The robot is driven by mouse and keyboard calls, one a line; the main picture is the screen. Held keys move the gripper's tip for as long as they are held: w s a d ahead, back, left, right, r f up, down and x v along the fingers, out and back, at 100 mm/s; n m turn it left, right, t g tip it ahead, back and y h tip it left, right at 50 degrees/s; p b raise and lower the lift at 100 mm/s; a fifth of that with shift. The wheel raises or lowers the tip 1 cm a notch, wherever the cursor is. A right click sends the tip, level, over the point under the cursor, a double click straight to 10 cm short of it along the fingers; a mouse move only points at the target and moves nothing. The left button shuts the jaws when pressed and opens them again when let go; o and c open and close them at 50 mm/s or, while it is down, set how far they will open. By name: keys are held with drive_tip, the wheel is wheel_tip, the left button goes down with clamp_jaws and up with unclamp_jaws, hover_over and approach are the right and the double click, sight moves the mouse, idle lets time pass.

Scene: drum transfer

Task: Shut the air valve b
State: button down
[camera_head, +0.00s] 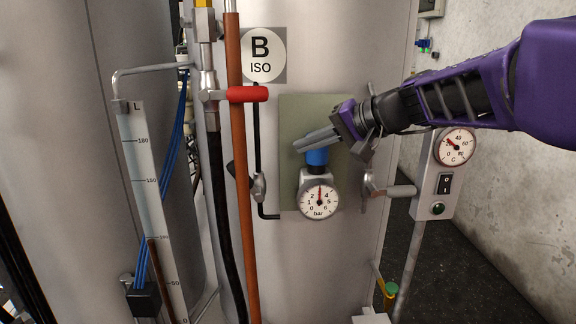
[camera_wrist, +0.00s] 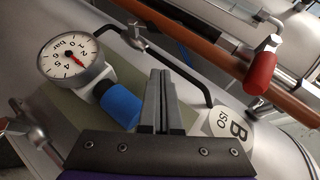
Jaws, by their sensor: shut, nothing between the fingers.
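On tank B, marked by the "B ISO" label (camera_head: 263,55), a round bar gauge (camera_head: 319,199) sits below a blue knob (camera_head: 317,157) on a grey-green plate. The gauge needle points up, near 3. Left of the gauge is a small grey lever valve (camera_head: 258,187) on a thin black line, its dark lever slanting up and left. A second metal valve (camera_head: 370,187) is right of the plate. No valve lettering shows. My gripper (camera_head: 300,143) is shut and empty in front of the plate, its fingers pointing left near the blue knob.
A red-handled valve (camera_head: 248,94) sits by the copper pipe (camera_head: 238,200) at upper left. A level scale (camera_head: 148,190) stands farther left. A switch box with a temperature gauge (camera_head: 454,147) is at right, below my arm. Open floor (camera_head: 450,265) shows at lower right.

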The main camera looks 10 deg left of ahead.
approach(246, 181)
drive_tip(key=w+a, duration=0.4)
drive_tip(key=w, duration=0.1)
drive_tip(key=shift+a+f+b, duration=0.4)
drive_tip(key=shift+a+f, duration=0.3)
drive_tip(key=shift+a+r+p, duration=0.1)
drive_tip(key=shift+p, duration=0.25)
drive_tip(key=shift+s+a+p, duration=0.1)
drive_tip(key=shift+a+p, duration=0.05)
drive_tip(key=shift+p, duration=0.25)
